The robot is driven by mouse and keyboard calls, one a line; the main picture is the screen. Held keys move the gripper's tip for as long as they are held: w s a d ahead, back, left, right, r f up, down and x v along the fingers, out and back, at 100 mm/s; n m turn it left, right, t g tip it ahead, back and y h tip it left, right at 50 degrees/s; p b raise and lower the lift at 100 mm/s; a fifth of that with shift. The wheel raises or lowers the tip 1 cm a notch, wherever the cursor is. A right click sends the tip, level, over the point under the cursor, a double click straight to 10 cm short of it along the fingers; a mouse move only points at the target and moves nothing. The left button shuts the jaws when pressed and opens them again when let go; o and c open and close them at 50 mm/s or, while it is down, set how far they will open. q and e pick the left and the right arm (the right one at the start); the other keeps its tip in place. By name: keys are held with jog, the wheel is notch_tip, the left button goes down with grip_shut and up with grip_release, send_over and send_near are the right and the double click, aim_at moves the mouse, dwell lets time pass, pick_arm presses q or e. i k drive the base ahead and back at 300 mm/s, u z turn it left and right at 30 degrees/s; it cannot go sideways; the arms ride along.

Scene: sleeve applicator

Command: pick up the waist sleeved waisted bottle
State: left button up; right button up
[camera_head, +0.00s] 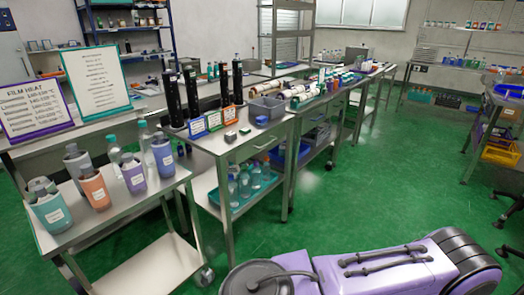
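No bottle can be told for sure as the waist sleeved waisted bottle. Clear bottles with teal caps (114,150) stand among coloured holders on the steel cart at the left. The holders are teal (52,212), orange (96,191) and purple (133,178), each with a white label; another purple one (163,160) stands farther back. Grey shapes show in the tops of the teal and orange holders. More clear bottles (245,185) stand in a teal tray on the lower shelf of the middle table. Neither of my grippers is in view.
The middle steel table (225,143) carries tall black cylinders (172,98), small coloured signs and grey bins (266,108). Two sign boards (103,78) stand behind the left cart. Rolls (305,97) lie on a farther table. The green floor (350,195) is open at the centre and right.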

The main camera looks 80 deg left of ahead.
aim_at(162, 146)
jog(key=u, duration=3.8)
